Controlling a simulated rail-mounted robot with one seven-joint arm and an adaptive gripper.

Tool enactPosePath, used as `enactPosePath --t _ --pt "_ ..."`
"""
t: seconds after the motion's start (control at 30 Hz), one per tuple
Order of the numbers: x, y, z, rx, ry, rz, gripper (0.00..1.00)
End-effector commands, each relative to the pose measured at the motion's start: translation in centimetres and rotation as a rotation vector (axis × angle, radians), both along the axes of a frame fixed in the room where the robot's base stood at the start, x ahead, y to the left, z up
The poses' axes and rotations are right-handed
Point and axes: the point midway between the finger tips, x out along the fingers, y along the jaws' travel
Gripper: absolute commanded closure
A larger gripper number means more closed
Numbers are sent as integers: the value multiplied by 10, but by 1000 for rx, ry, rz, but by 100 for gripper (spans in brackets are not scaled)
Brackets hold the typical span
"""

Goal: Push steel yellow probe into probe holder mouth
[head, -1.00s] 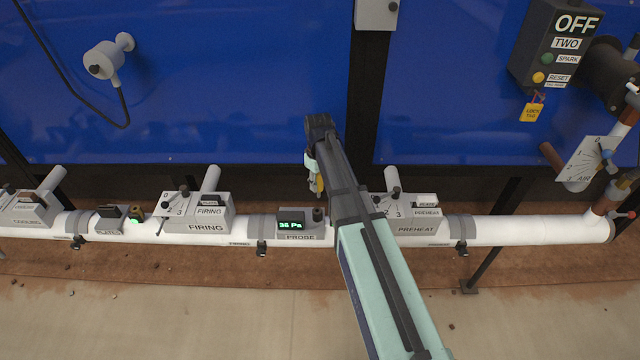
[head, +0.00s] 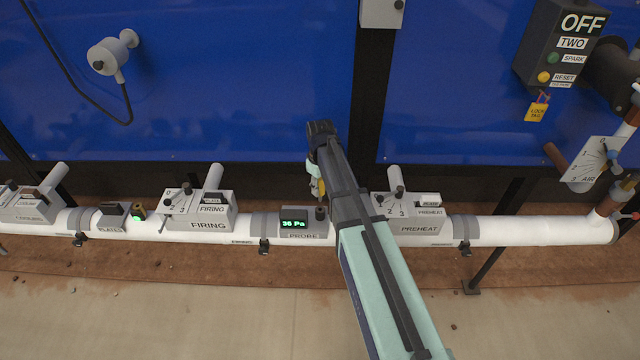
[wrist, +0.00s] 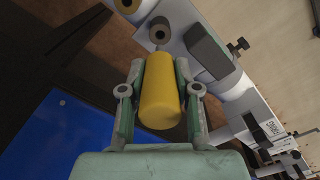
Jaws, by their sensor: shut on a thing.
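The yellow probe (wrist: 160,95) is a smooth cylinder clamped between the two fingers of my gripper (wrist: 160,68). In the wrist view, the mouth lies just beyond the probe's tip, and I cannot tell how large the gap is. In the head view, the holder mouth (head: 321,213) is a dark stub at the right of the PROBE box (head: 303,236). My gripper (head: 317,186) is above and behind it, with a little yellow of the probe showing; my arm hides much of it.
The PROBE box display (head: 293,224) reads 36 Pa. The white pipe (head: 500,231) runs across the scene. The FIRING box (head: 205,212) stands left and the PREHEAT box (head: 420,215) right, close to my arm. Blue panels (head: 230,80) rise behind.

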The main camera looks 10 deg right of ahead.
Motion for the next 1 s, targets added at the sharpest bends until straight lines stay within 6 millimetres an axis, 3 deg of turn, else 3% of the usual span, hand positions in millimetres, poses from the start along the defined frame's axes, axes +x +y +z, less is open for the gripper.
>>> enactPosePath --t 0.4,1.0 --pt "0 0 -30 0 0 0 100" --pt "0 0 -31 0 0 0 100"
